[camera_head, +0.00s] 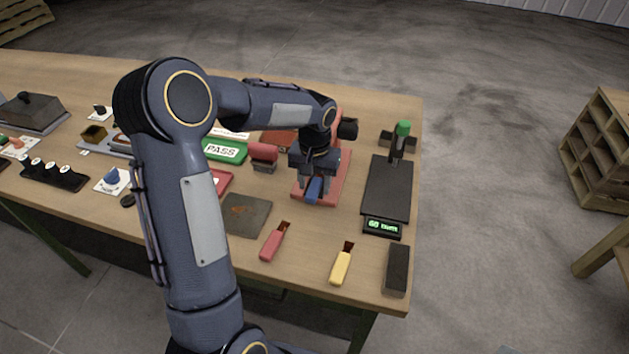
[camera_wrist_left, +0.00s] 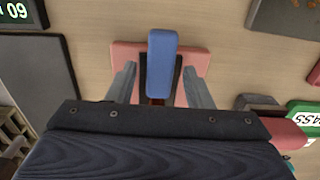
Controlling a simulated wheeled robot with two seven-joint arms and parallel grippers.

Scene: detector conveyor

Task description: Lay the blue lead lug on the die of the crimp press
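The blue lead lug (camera_head: 314,188) is at the red crimp press (camera_head: 335,188), below my left gripper (camera_head: 315,184). In the left wrist view the blue lug (camera_wrist_left: 163,62) lies over a dark block, probably the die, on the pale red press base (camera_wrist_left: 128,52). Its copper end points toward the gripper palm. The two fingers of my left gripper (camera_wrist_left: 160,86) stand apart on either side of the lug and dark block, with gaps visible, so it looks open. My wrist hides much of the press in the head view. My right gripper is not in view.
A red lug (camera_head: 273,243) and a yellow lug (camera_head: 341,266) lie toward the front edge. A black scale (camera_head: 387,190) with a green display stands to the right, near a dark block (camera_head: 397,270). A green PASS sign (camera_head: 225,151) lies left of the press.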

